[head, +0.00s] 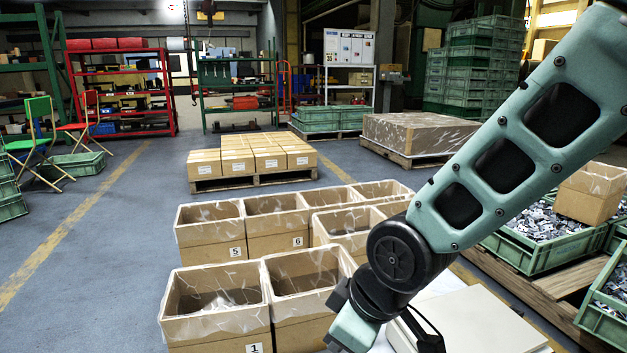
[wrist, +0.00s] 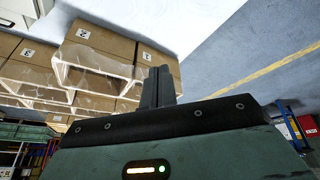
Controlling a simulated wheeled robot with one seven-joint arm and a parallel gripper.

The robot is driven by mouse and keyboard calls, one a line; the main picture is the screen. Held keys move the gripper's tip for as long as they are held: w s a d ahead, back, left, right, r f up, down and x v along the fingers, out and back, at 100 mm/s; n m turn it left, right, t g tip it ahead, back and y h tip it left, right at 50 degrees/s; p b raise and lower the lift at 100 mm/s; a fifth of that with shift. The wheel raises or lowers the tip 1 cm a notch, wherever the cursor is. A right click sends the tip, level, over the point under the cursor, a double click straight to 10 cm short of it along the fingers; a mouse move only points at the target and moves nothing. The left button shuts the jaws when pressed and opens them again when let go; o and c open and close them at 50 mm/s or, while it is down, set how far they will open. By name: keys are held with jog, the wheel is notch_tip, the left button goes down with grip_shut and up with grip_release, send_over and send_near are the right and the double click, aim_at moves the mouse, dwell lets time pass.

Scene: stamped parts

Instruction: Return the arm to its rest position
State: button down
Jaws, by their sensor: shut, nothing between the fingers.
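My arm (head: 520,150) reaches from the upper right down to the lower middle in the head view, in front of the open cardboard boxes. Behind the fingers, the lined boxes (wrist: 100,38) appear upside down.
Plastic-lined boxes (head: 205,252) stand in rows, one marked 5. Green crates of metal parts (head: 525,260) stand at right on a pallet (head: 530,290). A pallet of closed cartons (head: 250,160) is behind. Floor at left (head: 110,250) is clear.

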jog(key=s+d+r+m+g+h+p, duration=0.1)
jog(key=s+d+r+m+h, duration=0.15)
jog(key=s+d, duration=0.35)
jog(key=s+d+r+m+g+h+p, duration=0.15)
jog(key=s+d+r, duration=0.25)
jog(key=s, duration=0.4)
notch_tip(320, 180, up, 38)
jog(key=y+p, duration=0.1)
jog(key=p, duration=3.7)
jog(key=shift+d+m, duration=0.15)
jog(key=shift+m, duration=0.15)
